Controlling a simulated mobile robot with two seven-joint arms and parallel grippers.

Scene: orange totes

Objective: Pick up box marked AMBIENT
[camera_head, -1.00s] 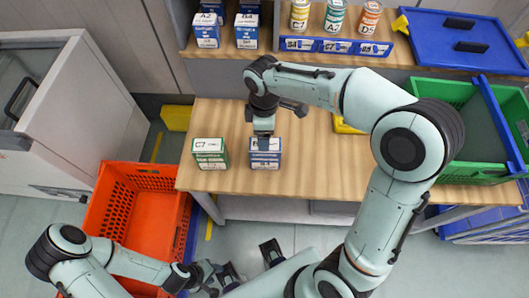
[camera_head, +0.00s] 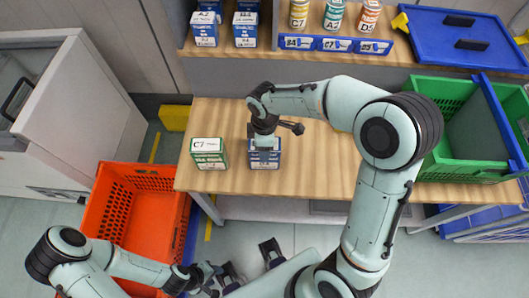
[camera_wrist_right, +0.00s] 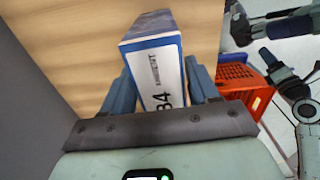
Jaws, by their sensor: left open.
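A blue-and-white box (camera_head: 264,154) stands on the wooden table, partly hidden by my right gripper (camera_head: 265,142) above it. In the right wrist view, this box (camera_wrist_right: 158,60) has a white label that seems to read AMBIENT, with large characters partly cut off. The fingers of my right gripper (camera_wrist_right: 160,85) lie on either side of the box. I cannot tell whether they press on it. My left gripper (camera_head: 251,262) is open and empty, low in the head view, away from the table top.
A green-and-white box marked C7 (camera_head: 209,154) stands just left of the blue one. An orange tote (camera_head: 130,177) is on the floor at left. A green tote (camera_head: 445,92) sits at right. Cans (camera_head: 334,14) and blue boxes (camera_head: 204,30) stand on the back shelf.

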